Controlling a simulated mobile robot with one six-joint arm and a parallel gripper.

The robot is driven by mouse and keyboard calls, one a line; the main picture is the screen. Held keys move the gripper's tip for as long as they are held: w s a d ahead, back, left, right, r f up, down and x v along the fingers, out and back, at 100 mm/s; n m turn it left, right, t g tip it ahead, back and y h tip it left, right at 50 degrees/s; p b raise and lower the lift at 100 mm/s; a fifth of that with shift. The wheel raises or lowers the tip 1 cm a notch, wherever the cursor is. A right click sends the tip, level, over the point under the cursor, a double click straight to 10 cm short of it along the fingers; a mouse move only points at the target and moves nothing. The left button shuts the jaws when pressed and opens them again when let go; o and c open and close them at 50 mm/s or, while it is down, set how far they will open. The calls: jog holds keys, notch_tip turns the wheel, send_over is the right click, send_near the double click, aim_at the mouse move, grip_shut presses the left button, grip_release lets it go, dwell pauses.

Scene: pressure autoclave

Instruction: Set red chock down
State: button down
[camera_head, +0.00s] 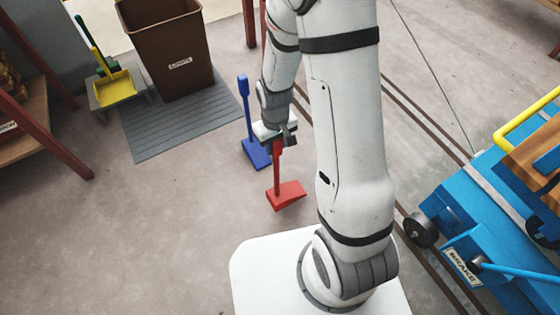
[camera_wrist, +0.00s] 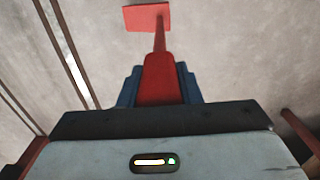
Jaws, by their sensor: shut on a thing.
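The red chock (camera_head: 287,194) has a wedge-shaped base and an upright red handle. My gripper (camera_head: 277,142) is shut on the top of that handle. In the head view the base is close to the concrete floor; I cannot tell whether it touches. In the wrist view the red chock (camera_wrist: 146,18) shows its base at the top, with the handle running down between the jaws (camera_wrist: 160,90). A blue chock (camera_head: 256,154) with a tall blue handle stands on the floor just left of and behind the red one.
Rails (camera_head: 418,118) run along the floor to the right. A blue cart (camera_head: 470,215) with a brake label stands at right. Floor left of the red chock is clear.

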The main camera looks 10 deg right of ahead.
jog(key=shift+f+b, duration=0.95)
jog(key=shift+f, duration=1.5)
jog(key=shift+f, duration=0.2)
jog(key=c, duration=1)
grip_release()
jog(key=shift+c, duration=0.2)
